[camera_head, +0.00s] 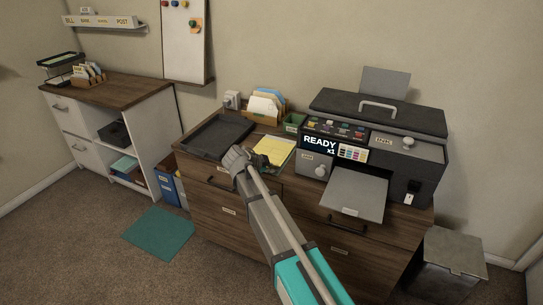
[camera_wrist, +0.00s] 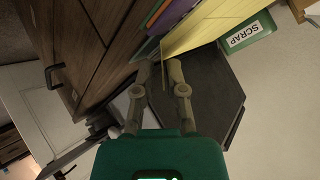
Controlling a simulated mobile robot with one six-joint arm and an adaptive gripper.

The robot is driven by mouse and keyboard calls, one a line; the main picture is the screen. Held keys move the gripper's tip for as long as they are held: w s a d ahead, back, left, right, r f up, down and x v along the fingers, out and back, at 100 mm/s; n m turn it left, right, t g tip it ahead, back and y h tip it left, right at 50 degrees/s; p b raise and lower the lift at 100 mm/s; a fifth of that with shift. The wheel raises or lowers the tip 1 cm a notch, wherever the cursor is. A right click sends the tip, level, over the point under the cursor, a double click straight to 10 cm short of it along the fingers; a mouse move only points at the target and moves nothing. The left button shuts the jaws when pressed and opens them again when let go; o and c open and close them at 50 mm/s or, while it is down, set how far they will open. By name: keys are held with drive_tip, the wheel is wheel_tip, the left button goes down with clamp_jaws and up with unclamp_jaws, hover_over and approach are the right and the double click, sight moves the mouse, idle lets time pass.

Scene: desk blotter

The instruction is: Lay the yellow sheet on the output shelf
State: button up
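The yellow sheet (camera_head: 273,149) lies on the wooden cabinet top, left of the printer, with a paler sheet edge beside it. It also fills the top of the wrist view (camera_wrist: 205,25). A flat grey shelf (camera_head: 357,190) juts from the printer's front; its small label is unreadable, but it looks like the output shelf. My gripper (camera_head: 240,158) is at the sheet's left, near the cabinet's front edge. In the wrist view my gripper (camera_wrist: 160,68) has its fingertips apart, just short of the sheet's near edge. A thin edge shows between them; I see nothing clamped.
A black tray (camera_head: 216,136) lies left of my gripper. The printer (camera_head: 380,125) reads "READY x1". A green SCRAP box (camera_wrist: 250,33) and a paper holder (camera_head: 265,105) stand behind the sheet. A grey bin (camera_head: 452,262) stands at right. A teal mat (camera_head: 160,233) lies on the floor.

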drive_tip(key=shift+r, duration=0.15)
clamp_jaws()
wheel_tip(320, 180, up, 10)
drive_tip(key=p, duration=1)
idle(0.8)
drive_tip(key=shift+w+a, duration=0.1)
drive_tip(key=shift+a, duration=0.05)
